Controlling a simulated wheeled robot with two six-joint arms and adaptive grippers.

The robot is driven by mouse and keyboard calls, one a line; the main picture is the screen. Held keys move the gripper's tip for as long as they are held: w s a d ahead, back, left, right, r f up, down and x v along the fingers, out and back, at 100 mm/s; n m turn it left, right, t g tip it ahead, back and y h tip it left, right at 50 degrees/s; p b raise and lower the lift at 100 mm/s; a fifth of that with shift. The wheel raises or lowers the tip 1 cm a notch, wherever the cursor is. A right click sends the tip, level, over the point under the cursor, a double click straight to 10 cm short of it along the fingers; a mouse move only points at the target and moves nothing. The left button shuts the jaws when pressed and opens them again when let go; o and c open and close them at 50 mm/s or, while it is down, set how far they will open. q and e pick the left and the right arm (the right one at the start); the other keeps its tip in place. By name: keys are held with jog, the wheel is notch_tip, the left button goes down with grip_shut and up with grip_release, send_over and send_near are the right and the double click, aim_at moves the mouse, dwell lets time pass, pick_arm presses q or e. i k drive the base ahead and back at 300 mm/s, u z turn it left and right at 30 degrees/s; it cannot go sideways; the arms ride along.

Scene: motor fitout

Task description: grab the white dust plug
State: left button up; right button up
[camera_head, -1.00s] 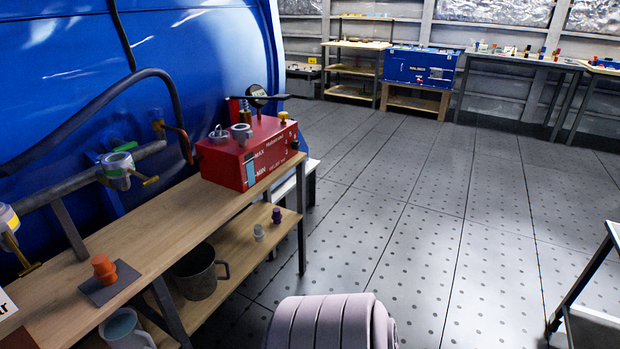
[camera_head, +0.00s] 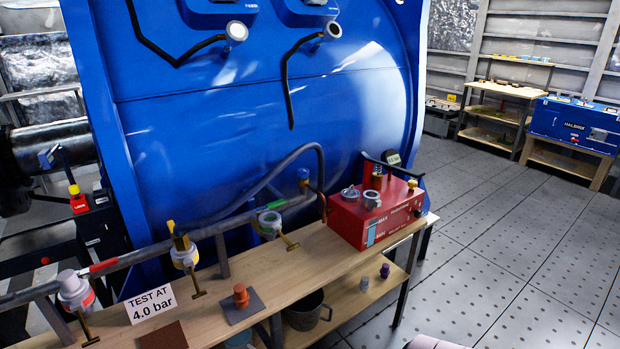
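A small pale grey-white plug (camera_head: 366,284) stands on the lower shelf of the wooden bench, next to a purple plug (camera_head: 385,271). A whitish cap (camera_head: 72,284) also sits on top of the leftmost valve fitting on the grey pipe. I cannot tell which of these two is the white dust plug. An orange plug (camera_head: 240,294) stands on a dark plate on the bench top.
The bench top (camera_head: 292,268) carries a red box (camera_head: 368,218) and a "TEST AT 4.0 bar" sign (camera_head: 150,304). A big blue tank (camera_head: 230,120) rises behind. Open floor (camera_head: 500,250) lies to the right.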

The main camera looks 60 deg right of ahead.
aim_at(364, 284)
jog(key=z, duration=1.4)
jog(key=k, duration=0.45)
jog(key=z, duration=0.7)
jog(key=i, duration=0.55)
jog(key=z, duration=0.25)
jog(key=k, duration=0.9)
jog(key=z, duration=1.05)
jog(key=i, duration=3.25)
jog(key=u, duration=0.7)
jog(key=i, duration=0.9)
jog(key=u, duration=0.75)
